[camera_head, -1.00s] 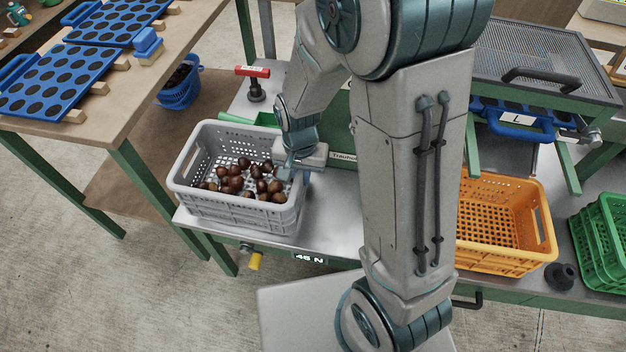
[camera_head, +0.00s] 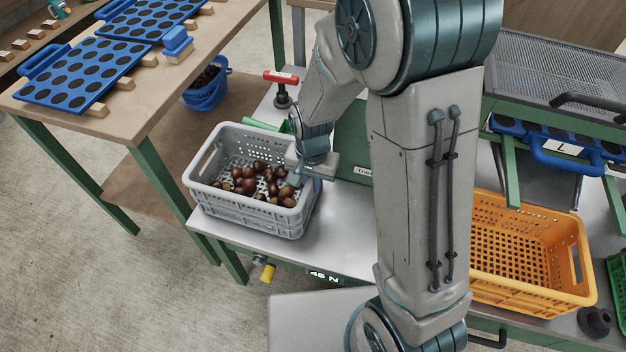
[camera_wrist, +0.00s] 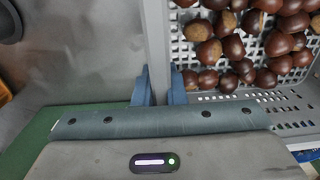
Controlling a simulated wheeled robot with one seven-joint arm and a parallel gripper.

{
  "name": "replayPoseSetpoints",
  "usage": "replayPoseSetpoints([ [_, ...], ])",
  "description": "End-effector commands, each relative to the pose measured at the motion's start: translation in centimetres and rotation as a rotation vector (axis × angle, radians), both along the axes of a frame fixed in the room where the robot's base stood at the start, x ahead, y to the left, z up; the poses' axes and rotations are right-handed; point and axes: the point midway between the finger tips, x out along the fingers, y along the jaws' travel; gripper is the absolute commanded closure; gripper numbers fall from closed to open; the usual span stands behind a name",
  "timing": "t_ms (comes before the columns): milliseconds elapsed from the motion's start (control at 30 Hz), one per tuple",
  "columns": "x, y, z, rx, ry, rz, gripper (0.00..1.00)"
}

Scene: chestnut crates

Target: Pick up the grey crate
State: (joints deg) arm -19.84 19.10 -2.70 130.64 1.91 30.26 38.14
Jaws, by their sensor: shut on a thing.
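The grey crate (camera_head: 252,218) stands on the metal bench at the left of the arm in the head view. It holds several brown chestnuts (camera_head: 262,182). My gripper (camera_head: 312,176) is at the crate's right wall. In the wrist view its two blue fingers (camera_wrist: 161,88) straddle the crate's wall (camera_wrist: 156,40), one on each side, and are shut on it. The chestnuts also show in the wrist view (camera_wrist: 240,45). The crate looks level. I cannot tell whether its base touches the bench.
An orange crate (camera_head: 591,268), empty, stands right of my arm. A green crate (camera_head: 617,295) is at the right edge. A red-topped post (camera_head: 282,90) stands behind the grey crate. A wooden table (camera_head: 150,118) with blue trays (camera_head: 75,92) is at the left.

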Motion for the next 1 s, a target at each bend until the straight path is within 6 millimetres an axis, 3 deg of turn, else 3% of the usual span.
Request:
replayPoseSetpoints([
  [367, 0.1, 0.1, -0.2, 0.002, -0.005, 0.0, 1.0],
  [400, 0.0, 0.0, -0.2, 0.0, 0.0, 0.0, 0.81],
  [467, 0.0, 0.0, -0.2, 0.0, 0.0, 0.0, 0.67],
  [800, 0.0, 0.0, 0.2, 0.0, -0.001, 0.0, 0.67],
  [1000, 0.1, 0.0, 3.3, 0.002, -0.005, 0.001, 0.67],
])
